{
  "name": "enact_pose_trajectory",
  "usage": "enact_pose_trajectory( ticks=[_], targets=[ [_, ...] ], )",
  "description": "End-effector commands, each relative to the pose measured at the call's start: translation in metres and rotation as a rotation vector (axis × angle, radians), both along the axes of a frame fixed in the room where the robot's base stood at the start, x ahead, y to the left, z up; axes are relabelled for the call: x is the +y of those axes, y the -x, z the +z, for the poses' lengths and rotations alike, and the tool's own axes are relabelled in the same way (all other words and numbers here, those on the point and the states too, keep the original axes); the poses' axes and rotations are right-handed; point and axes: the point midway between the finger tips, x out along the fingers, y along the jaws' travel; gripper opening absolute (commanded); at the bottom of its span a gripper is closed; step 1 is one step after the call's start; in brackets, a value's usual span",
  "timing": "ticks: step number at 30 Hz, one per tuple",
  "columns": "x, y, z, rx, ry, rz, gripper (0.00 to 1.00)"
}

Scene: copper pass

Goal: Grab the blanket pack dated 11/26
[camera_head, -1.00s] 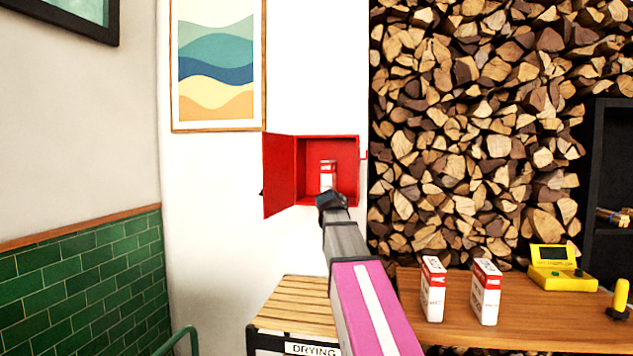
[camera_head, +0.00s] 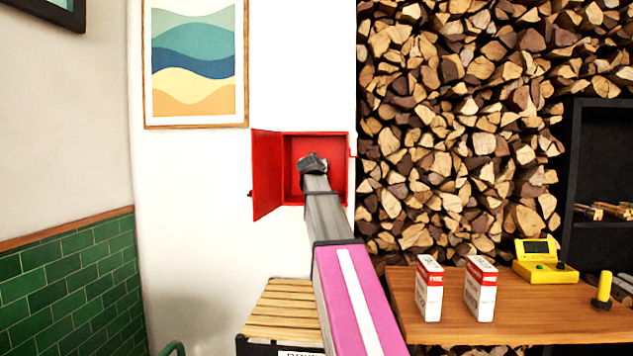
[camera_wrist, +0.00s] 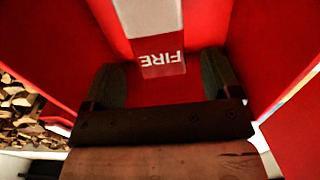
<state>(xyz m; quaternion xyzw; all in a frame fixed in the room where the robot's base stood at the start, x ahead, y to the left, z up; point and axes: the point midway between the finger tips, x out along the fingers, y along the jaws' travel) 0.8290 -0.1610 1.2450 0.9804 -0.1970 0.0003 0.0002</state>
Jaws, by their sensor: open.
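One blanket pack, white with a red band reading FIRE, shows upside down in the wrist view (camera_wrist: 158,52). It is inside the open red wall cabinet (camera_head: 267,175), and no date can be read on it. My gripper (camera_wrist: 170,85) is open, with one dark finger on each side of the pack's near end; contact cannot be told. In the head view my arm hides this pack. Two similar white and red packs, a left one (camera_head: 429,290) and a right one (camera_head: 480,290), stand upright on the wooden table; their dates are too small to read.
The cabinet door stands open to the left. A yellow device (camera_head: 543,262) and a yellow-handled object (camera_head: 603,290) are on the table (camera_head: 550,315). A slatted wooden box (camera_head: 280,312) stands below the cabinet. Stacked logs (camera_head: 450,120) fill the wall at right.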

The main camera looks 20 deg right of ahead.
Motion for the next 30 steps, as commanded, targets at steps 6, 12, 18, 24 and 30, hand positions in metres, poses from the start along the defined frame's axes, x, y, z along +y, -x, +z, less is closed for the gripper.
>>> enact_pose_trajectory(
  ticks=[6, 12, 18, 24, 30],
  targets=[
    [-0.007, -0.02, 0.001, 0.001, 0.0, 0.0, 0.83],
    [-0.016, -0.046, 0.0, 0.001, 0.0, 0.0, 0.83],
    [-0.018, -0.048, 0.0, 0.001, 0.0, 0.001, 0.83],
    [-0.018, -0.048, 0.0, 0.001, 0.0, 0.001, 0.44],
    [-0.018, -0.048, 0.001, -0.001, 0.0, 0.001, 0.0]
  ],
)
